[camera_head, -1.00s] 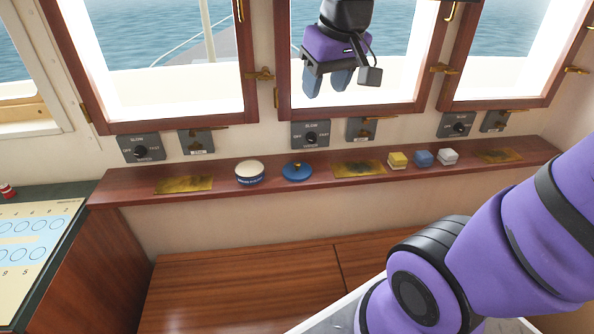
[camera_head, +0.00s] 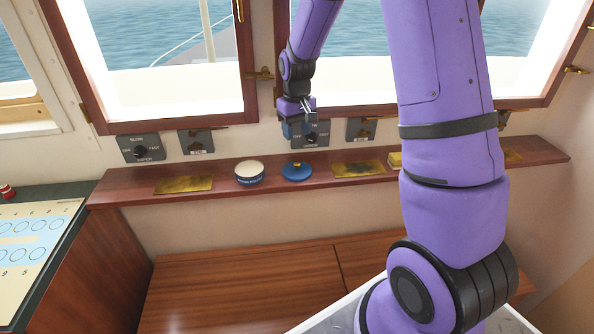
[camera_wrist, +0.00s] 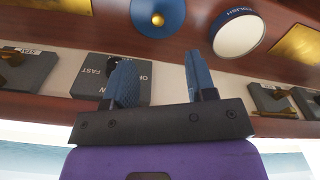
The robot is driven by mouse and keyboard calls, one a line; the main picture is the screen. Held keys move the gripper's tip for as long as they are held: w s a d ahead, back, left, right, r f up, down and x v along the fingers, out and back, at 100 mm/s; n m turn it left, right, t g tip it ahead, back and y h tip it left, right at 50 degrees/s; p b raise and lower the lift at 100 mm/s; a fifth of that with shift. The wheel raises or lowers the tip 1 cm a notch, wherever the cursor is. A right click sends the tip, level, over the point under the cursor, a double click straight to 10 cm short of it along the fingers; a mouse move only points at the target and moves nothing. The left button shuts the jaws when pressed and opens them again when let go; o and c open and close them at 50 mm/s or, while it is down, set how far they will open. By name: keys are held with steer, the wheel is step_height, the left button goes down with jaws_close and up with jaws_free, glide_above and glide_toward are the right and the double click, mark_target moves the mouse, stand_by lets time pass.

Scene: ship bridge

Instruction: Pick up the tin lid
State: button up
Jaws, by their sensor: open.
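The tin lid (camera_head: 297,172) is a round blue disc with a small brass knob, lying on the wooden shelf (camera_head: 222,188) below the windows. It also shows at the top of the wrist view (camera_wrist: 158,16). A round tin (camera_head: 249,172) with a white top and blue side stands just left of it. My gripper (camera_head: 297,131) is above and behind the lid, in front of a switch panel, with nothing in it. In the wrist view its two blue fingers (camera_wrist: 160,80) stand apart, with the lid beyond them and not touching.
Brass plates (camera_head: 184,185) lie flat on the shelf. Switch panels (camera_head: 141,148) stick out from the wall behind it. Shelf space around the tin and lid is mostly clear.

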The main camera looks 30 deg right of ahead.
mark_target(297, 164)
steer(key=shift+w+d+f, duration=0.15)
steer(key=shift+f, duration=2.85)
steer(key=shift+w+d+f, duration=0.1)
steer(key=shift+w+f, duration=0.05)
steer(key=shift+f, duration=2.8)
jaws_close()
